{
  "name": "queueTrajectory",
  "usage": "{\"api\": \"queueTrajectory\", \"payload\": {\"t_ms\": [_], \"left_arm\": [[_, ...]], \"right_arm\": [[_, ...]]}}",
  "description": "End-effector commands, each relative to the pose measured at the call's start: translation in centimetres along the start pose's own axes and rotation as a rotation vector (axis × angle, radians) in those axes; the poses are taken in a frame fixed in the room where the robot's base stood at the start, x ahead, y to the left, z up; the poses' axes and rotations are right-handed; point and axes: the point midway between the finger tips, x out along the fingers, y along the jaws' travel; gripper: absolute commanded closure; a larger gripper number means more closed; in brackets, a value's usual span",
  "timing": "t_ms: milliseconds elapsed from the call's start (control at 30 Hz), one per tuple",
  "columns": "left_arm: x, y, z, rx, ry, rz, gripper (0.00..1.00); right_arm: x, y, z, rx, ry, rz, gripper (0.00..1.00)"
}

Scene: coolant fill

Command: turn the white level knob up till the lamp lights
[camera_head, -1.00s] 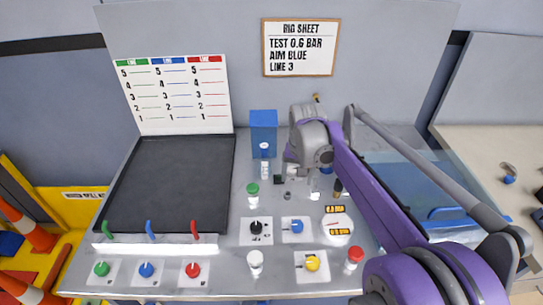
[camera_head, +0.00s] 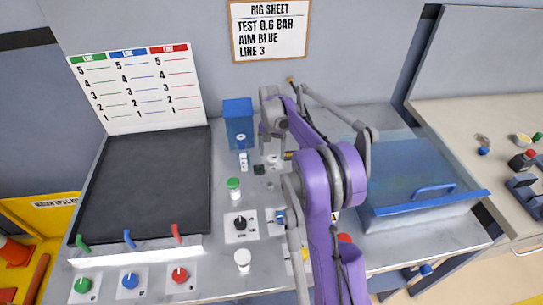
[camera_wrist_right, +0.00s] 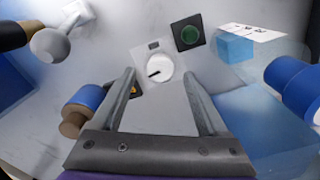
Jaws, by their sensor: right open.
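The white level knob (camera_wrist_right: 159,68) shows in the right wrist view, with a dark pointer mark pointing lower left. In the head view it is a small white spot (camera_head: 272,160) under my arm. A dark green round lamp (camera_wrist_right: 190,35) in a black square is beside it and looks unlit; it also shows in the head view (camera_head: 259,169). My right gripper (camera_wrist_right: 159,76) is open and empty, with its fingertips on either side of the knob in the picture. Whether they touch it I cannot tell. In the head view my wrist hides the fingers. My left gripper is not in view.
A blue box (camera_head: 238,122) and a small white bottle (camera_head: 243,162) stand close left of the knob. A green-capped bottle (camera_head: 234,188) and black knob (camera_head: 239,222) are nearer. My right forearm covers panel parts.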

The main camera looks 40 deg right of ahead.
Motion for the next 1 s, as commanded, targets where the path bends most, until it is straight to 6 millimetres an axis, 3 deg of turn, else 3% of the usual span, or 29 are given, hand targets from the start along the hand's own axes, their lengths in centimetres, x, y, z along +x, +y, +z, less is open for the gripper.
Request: {"api": "queueTrajectory", "payload": {"t_ms": [200, 533, 900, 967, 1000], "left_arm": [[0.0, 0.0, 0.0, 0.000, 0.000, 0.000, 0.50], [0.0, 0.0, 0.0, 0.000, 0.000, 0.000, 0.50], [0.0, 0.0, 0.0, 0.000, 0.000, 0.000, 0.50], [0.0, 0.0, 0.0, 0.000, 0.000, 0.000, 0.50], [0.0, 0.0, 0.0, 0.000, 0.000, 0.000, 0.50]], "right_arm": [[2.2, 0.0, 0.0, -0.001, 0.000, 0.000, 0.23], [2.5, 0.0, 0.0, -0.001, 0.000, 0.000, 0.23], [2.5, 0.0, 0.0, -0.001, 0.000, 0.000, 0.90], [2.5, 0.0, 0.0, -0.001, 0.001, 0.000, 1.00], [2.5, 0.0, 0.0, -0.001, 0.001, 0.000, 1.00]]}}
